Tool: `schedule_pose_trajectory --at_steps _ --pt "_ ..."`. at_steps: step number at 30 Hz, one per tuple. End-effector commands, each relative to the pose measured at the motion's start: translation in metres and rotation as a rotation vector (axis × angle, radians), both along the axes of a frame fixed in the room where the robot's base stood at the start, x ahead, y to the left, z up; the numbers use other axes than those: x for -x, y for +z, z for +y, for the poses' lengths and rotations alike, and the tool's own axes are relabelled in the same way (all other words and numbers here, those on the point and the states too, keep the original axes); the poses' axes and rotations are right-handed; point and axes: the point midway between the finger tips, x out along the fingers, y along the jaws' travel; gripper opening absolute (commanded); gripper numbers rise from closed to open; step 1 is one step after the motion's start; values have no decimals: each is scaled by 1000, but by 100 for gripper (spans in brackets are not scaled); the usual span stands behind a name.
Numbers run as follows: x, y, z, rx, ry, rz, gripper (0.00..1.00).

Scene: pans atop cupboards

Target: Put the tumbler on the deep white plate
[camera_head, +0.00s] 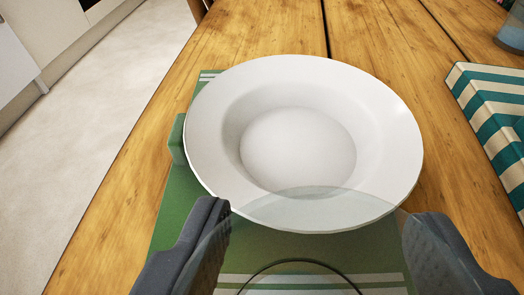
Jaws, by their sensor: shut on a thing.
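The deep white plate (298,145) sits on a green mat with white stripes on the wooden table, in the middle of the view. It looks empty. My gripper (312,222) is at the bottom of the view, with its two dark fingers set wide apart. It is shut on a clear tumbler (312,250), whose see-through body spans the space between the fingers. The tumbler's far curved edge overlaps the near rim of the plate in the picture. I cannot tell whether the tumbler touches the plate. The tumbler's lower part is cut off by the frame.
The green mat (172,215) lies under the plate on the wooden table (130,190). A teal-and-cream striped item (492,115) lies at the right. A bluish glass (512,32) shows at the top right corner. Floor and white cupboards are beyond the table's left edge.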

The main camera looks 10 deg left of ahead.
Motion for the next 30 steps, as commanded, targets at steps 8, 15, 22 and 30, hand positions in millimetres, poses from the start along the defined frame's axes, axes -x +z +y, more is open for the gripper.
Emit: schedule_pose_trajectory --at_steps 8,15,22,30 --pt "-21 -4 1 2 0 -5 31" --pt "-62 -8 0 3 1 -6 31" --pt "-99 -11 -1 3 1 -6 31" --pt "-138 -15 -2 2 0 -4 31"
